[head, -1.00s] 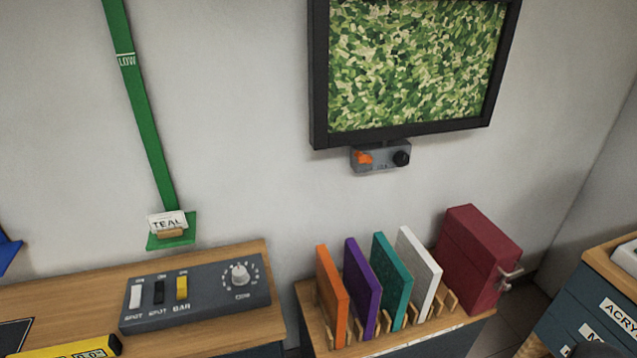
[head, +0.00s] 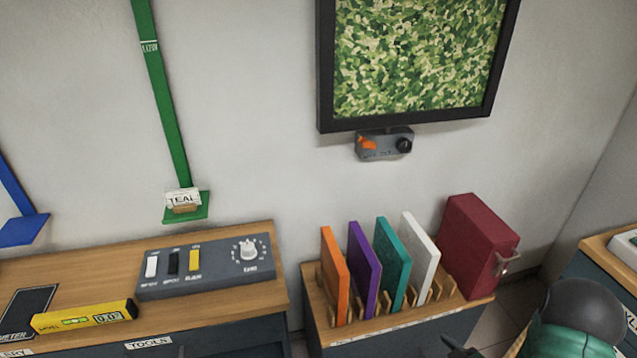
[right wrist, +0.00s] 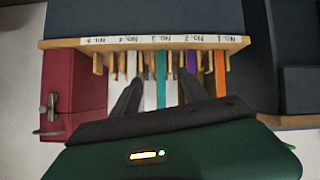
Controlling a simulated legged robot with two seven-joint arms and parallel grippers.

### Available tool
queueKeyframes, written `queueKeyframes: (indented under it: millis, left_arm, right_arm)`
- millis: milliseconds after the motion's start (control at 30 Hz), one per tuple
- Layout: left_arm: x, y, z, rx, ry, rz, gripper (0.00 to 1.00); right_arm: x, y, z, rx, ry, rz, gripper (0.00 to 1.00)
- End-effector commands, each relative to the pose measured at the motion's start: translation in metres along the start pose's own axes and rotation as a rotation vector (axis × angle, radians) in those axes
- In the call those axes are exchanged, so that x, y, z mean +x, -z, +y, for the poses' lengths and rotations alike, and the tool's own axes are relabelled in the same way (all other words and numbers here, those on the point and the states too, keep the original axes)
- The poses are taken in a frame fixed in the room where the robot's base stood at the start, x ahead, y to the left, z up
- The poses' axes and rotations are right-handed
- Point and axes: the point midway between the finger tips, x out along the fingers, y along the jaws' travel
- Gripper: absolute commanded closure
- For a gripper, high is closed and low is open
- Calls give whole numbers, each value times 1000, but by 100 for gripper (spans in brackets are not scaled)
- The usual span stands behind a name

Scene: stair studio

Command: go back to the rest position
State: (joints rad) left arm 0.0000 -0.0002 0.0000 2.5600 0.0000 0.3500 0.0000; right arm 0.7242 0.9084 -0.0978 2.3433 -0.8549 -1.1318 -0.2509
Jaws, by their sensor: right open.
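My right gripper (right wrist: 160,84) shows in the right wrist view with its two dark fingers spread apart and nothing between them. It is over the front side of the wooden rack (right wrist: 70,43), apart from the panels as far as I can see. In the head view my right arm, dark and green, shows at the lower right corner, in front of the rack and the red box. My left gripper is in neither view.
The rack holds orange (head: 336,275), purple (head: 364,265), teal (head: 391,262) and white (head: 420,253) panels. A red box (head: 478,245) stands beside them. Left are a switch console (head: 215,277) and a yellow level (head: 85,316). A screen (head: 415,60) hangs above.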

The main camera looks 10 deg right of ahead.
Motion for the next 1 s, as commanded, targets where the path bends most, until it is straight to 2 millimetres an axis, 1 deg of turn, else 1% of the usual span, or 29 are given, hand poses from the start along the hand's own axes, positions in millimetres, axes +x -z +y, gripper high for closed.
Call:
queueKeyframes:
  millis: [33, 133, 167, 233, 267, 300, 367, 400, 467, 500, 633, 700, 900, 1000]
  left_arm:
    - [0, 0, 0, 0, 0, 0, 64]
    - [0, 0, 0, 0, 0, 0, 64]
    - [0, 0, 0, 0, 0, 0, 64]
    - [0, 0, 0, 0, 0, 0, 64]
    - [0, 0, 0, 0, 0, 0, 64]
    - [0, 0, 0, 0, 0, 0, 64]
    - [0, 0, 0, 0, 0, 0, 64]
    - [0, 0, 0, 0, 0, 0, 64]
    - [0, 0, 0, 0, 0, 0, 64]
    - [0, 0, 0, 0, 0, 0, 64]
    - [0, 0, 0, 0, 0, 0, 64]
    - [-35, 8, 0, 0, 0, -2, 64]
    - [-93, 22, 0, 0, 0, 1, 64]
    - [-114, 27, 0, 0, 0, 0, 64]
  right_arm:
    - [4, 13, -1, -19, -4, -53, 48]
    - [4, 34, -9, -22, -28, -202, 48]
    - [1, 41, -14, -14, -37, -249, 48]
    - [-12, 58, -31, 18, -54, -357, 48]
    - [-19, 63, -40, 37, -58, -401, 48]
    - [-29, 70, -54, 65, -60, -452, 48]
    - [-46, 78, -75, 108, -56, -522, 48]
    - [-58, 82, -90, 135, -48, -564, 48]
    - [-77, 87, -114, 177, -32, -623, 48]
    - [-90, 90, -129, 202, -17, -661, 48]
    - [-130, 94, -176, 270, 39, -767, 48]
    - [-149, 122, -168, 277, 35, -776, 48]
    - [-180, 170, -156, 276, 34, -776, 48]
    - [-192, 188, -152, 275, 34, -775, 48]
